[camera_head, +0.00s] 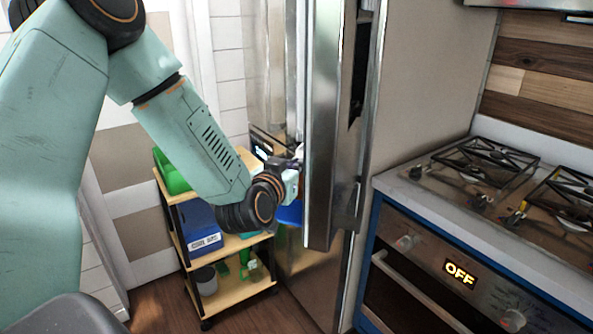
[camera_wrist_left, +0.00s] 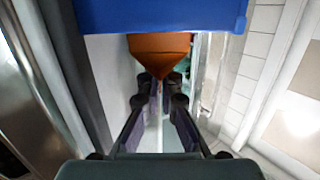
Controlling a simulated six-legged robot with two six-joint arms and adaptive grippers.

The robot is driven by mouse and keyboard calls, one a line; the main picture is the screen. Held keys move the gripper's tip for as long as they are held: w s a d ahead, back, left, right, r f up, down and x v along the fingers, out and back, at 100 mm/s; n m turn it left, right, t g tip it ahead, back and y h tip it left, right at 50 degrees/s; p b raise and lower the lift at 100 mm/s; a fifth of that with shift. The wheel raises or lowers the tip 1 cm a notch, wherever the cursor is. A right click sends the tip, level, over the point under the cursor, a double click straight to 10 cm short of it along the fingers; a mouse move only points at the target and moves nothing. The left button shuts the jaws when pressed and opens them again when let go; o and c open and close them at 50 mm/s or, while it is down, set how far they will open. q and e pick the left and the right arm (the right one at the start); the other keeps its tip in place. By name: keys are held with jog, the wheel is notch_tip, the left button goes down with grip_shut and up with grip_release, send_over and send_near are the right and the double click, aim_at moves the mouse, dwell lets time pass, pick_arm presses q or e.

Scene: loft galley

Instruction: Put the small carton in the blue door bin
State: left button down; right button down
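The small carton (camera_wrist_left: 160,48) is orange and tapers to a point in the left wrist view. The blue door bin (camera_wrist_left: 160,15) crosses the top of that view and hides the rest of the carton. The bin (camera_head: 290,213) shows as a small blue patch beside the steel fridge door in the head view. My left gripper (camera_wrist_left: 160,88) has a fingertip on each side of the carton's point. A gap shows between the fingers, but I cannot tell whether they touch the carton. My right gripper is in neither view.
The steel fridge door (camera_head: 325,130) stands just right of my left gripper. A wooden shelf cart (camera_head: 235,290) holds a green bin (camera_head: 172,175) and a blue labelled bin (camera_head: 198,232). A stove (camera_head: 480,180) is at the right.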

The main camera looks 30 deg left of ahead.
pick_arm(q)
jog(key=shift+w+d+f, duration=0.2)
jog(key=shift+w, duration=0.1)
jog(key=shift+s, duration=0.15)
jog(key=c, duration=2.1)
grip_release()
jog(key=shift+f, duration=0.15)
jog(key=o, duration=0.6)
